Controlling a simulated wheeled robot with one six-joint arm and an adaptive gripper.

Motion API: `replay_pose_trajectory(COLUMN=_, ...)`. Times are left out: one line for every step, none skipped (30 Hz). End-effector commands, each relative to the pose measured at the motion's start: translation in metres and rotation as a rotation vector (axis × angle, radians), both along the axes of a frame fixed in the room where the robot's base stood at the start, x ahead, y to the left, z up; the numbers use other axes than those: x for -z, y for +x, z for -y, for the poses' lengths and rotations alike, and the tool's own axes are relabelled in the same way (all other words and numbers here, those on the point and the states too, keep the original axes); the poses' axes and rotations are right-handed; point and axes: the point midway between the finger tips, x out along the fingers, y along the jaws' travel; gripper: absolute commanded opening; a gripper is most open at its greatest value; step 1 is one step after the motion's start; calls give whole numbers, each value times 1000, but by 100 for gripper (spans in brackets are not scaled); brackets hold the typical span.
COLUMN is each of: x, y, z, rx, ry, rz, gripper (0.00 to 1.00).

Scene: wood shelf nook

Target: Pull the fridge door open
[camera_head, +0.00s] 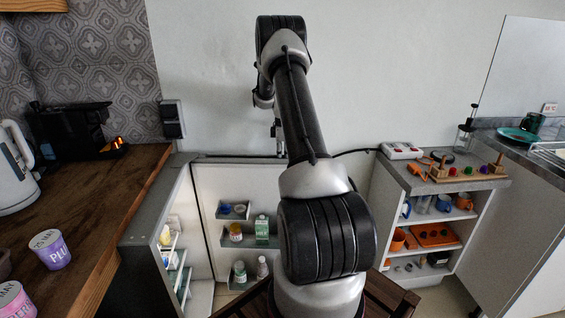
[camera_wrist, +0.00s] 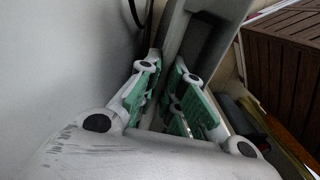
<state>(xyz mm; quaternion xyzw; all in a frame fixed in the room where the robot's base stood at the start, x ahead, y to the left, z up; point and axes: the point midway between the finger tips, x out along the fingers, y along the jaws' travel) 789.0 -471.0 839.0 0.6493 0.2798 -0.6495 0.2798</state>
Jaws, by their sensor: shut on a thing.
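The fridge (camera_head: 150,205) stands under the left counter, its lit interior with shelves showing. Its door (camera_head: 205,185) stands wide open, with its white inner side and several racks of bottles and cartons facing the head camera. My gripper (camera_wrist: 168,72) is shut on a grey edge of the door (camera_wrist: 200,35) in the wrist view, one green-padded finger on each side. In the head view my arm hides part of the door, and only a bit of my gripper (camera_head: 279,135) shows at the door's top edge.
A wooden counter (camera_head: 85,215) with a kettle (camera_head: 15,170), a coffee machine (camera_head: 75,130) and yoghurt cups lies left. A slatted wooden piece (camera_head: 390,295) stands low in front, partly behind my arm. An open shelf unit (camera_head: 455,190) with mugs and toys is at right.

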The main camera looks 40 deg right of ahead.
Motion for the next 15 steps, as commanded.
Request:
replay_pose_trajectory(x=0, y=6, z=4, rx=-14, ry=-1, rz=2, gripper=0)
replay_pose_trajectory(x=0, y=8, z=6, rx=-24, ry=0, rz=1, gripper=0)
replay_pose_trajectory(x=1, y=11, z=8, rx=-35, ry=0, rz=1, gripper=0)
replay_pose_trajectory(x=0, y=14, z=10, rx=-43, ry=-1, rz=2, gripper=0)
replay_pose_trajectory(x=0, y=16, z=12, rx=-51, ry=-1, rz=2, gripper=0)
replay_pose_trajectory(x=0, y=18, z=13, rx=-59, ry=0, rz=1, gripper=0)
replay_pose_trajectory(x=1, y=20, z=15, rx=-66, ry=1, rz=1, gripper=0)
replay_pose_trajectory(x=0, y=22, z=16, rx=-72, ry=0, rz=1, gripper=0)
replay_pose_trajectory(x=0, y=24, z=17, rx=-79, ry=-1, rz=2, gripper=0)
replay_pose_trajectory(x=0, y=25, z=18, rx=-83, ry=0, rz=1, gripper=0)
replay_pose_trajectory(x=0, y=26, z=18, rx=-86, ry=0, rz=1, gripper=0)
replay_pose_trajectory(x=0, y=27, z=19, rx=-90, ry=0, rz=1, gripper=0)
replay_pose_trajectory(x=0, y=28, z=20, rx=-93, ry=0, rz=1, gripper=0)
replay_pose_trajectory(x=0, y=29, z=20, rx=-95, ry=0, rz=1, gripper=0)
replay_pose_trajectory(x=0, y=29, z=20, rx=-98, ry=1, rz=1, gripper=0)
